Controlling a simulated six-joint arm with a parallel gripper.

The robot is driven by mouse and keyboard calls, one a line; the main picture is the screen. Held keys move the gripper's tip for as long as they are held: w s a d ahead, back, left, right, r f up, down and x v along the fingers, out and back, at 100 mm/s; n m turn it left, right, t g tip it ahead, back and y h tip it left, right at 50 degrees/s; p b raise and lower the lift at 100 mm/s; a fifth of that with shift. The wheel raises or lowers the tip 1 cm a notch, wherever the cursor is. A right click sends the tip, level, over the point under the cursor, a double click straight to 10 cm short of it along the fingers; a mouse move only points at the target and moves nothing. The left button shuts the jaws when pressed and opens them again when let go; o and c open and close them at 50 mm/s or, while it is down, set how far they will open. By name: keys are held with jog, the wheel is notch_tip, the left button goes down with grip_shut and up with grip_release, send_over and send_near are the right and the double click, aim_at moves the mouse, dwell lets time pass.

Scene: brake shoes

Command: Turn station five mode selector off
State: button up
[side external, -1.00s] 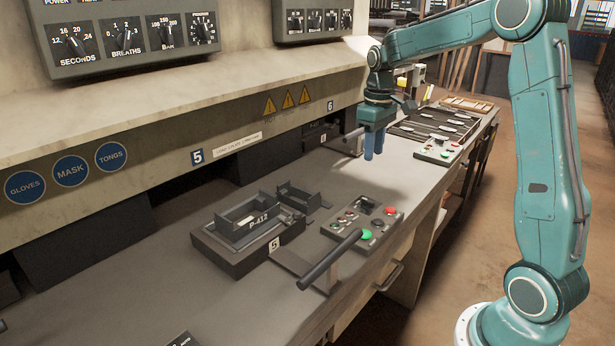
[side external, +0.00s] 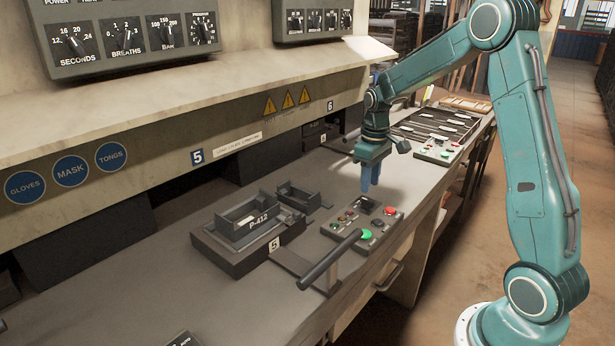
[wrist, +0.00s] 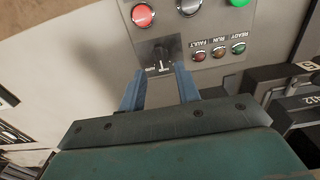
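The station five mode selector is a small black knob on a dark square plate (side external: 366,204) at the far end of the station five control panel (side external: 341,228). In the wrist view the selector knob (wrist: 158,55) shows between and just beyond my blue fingertips. Its plate markings are too small to read, so I cannot tell its setting. My gripper (side external: 369,187) points down above the selector plate. In the wrist view my gripper (wrist: 160,72) is open, with a gap between the fingers and nothing held. The fingers appear apart from the knob.
The panel also has a red button (wrist: 143,15), a green button (side external: 366,234) and small indicator lamps (wrist: 219,51). The P-412 fixture (side external: 250,225) is to the left. Station six's panel (side external: 438,150) lies farther back.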

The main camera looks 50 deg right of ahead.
aim_at(368, 200)
jog(key=shift+f, duration=2.5)
grip_shut()
